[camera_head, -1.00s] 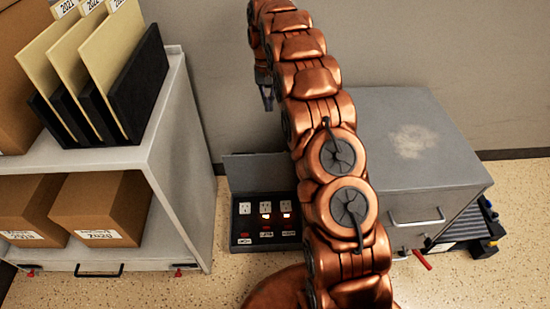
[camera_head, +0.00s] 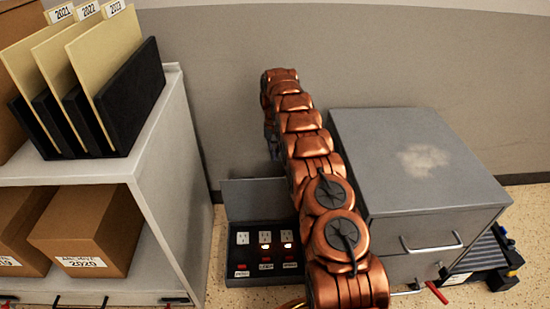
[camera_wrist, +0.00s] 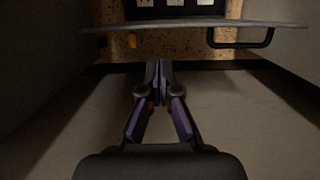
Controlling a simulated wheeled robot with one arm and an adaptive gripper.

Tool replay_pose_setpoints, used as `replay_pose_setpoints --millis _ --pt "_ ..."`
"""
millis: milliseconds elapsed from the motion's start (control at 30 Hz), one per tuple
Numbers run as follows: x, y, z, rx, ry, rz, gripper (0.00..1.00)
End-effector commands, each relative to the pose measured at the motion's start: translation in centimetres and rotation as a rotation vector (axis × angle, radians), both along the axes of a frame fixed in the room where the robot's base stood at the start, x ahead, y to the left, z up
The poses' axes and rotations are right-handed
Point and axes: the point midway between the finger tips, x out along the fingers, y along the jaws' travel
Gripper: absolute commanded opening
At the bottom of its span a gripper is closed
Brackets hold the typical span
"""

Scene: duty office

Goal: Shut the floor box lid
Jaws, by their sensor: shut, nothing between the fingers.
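The floor box (camera_head: 262,262) is a dark box on the floor with several lit and unlit sockets and red switches. Its grey lid (camera_head: 252,198) stands open, upright at the back edge toward the wall. In the wrist view the lid (camera_wrist: 190,25) shows nearly edge-on, with a black handle (camera_wrist: 240,42) and an orange tab, and sockets beyond it. My gripper (camera_wrist: 158,66) is shut and empty on the wall side of the lid, apart from it in the picture. In the head view my gripper (camera_head: 272,148) is partly hidden by my arm, above and behind the lid.
A grey cabinet (camera_head: 415,165) with a drawer handle stands close on the right. A white shelf (camera_head: 165,130) with folders and archive boxes (camera_head: 85,232) stands on the left. The wall (camera_head: 230,90) is close behind. The gap between them is narrow.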

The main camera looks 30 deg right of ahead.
Motion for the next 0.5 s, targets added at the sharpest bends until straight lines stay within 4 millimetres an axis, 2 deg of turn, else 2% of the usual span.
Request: replay_pose_setpoints --millis 500 --pt "-1.6 0.6 -7.5 0.001 0.005 0.000 0.00"
